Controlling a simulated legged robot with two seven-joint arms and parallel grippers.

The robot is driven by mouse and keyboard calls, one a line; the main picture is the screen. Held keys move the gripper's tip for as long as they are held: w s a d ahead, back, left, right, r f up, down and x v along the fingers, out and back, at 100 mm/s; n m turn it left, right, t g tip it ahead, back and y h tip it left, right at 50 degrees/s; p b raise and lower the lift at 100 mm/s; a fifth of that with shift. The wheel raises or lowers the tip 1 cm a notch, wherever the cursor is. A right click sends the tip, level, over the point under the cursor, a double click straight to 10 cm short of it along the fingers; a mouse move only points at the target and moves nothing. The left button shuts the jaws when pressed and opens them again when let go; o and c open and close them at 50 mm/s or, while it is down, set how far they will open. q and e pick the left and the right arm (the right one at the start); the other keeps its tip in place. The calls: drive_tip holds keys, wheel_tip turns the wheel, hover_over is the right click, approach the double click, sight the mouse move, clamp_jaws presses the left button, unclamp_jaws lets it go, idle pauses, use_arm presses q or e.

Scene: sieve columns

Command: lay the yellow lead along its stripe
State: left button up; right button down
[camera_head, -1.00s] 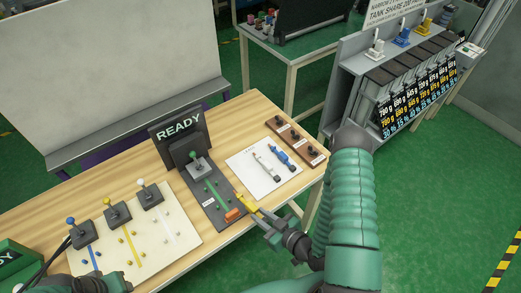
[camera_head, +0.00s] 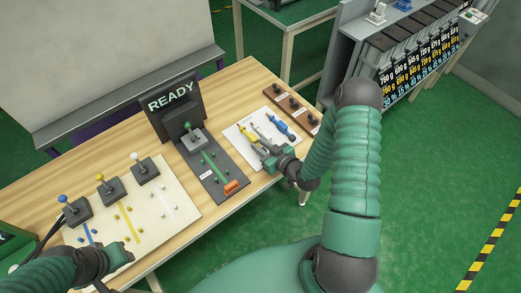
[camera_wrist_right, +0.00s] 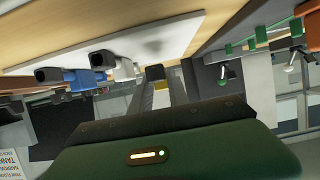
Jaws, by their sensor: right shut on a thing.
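The yellow lead (camera_head: 246,136), a short yellow piece, is in my right gripper (camera_head: 266,150), over or on the white mat (camera_head: 233,132); I cannot tell whether it touches. In the right wrist view, a bit of yellow (camera_wrist_right: 160,86) shows between the closed fingers, with a dark end beyond. The yellow stripe (camera_head: 128,222) runs on the cream board (camera_head: 187,219), from a box with a yellow knob (camera_head: 100,178) toward the front edge, with small yellow pegs beside it. My left gripper (camera_head: 126,252) is over the board's front edge near the stripe's lower end; its fingers are unclear.
A white piece (camera_head: 260,132) and a blue piece (camera_head: 280,128) lie on the mat. A dark panel with a READY sign (camera_head: 171,97), green stripe and orange block (camera_head: 231,187) stands between mat and board. A brown rack (camera_head: 291,104) is at the far right.

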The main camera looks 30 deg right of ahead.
drive_tip(key=shift+s+a+f, duration=0.1)
drive_tip(key=shift+f, duration=1.25)
drive_tip(key=shift+f, duration=0.1)
drive_tip(key=c, duration=1.3)
unclamp_jaws()
drive_tip(key=shift+o, duration=0.2)
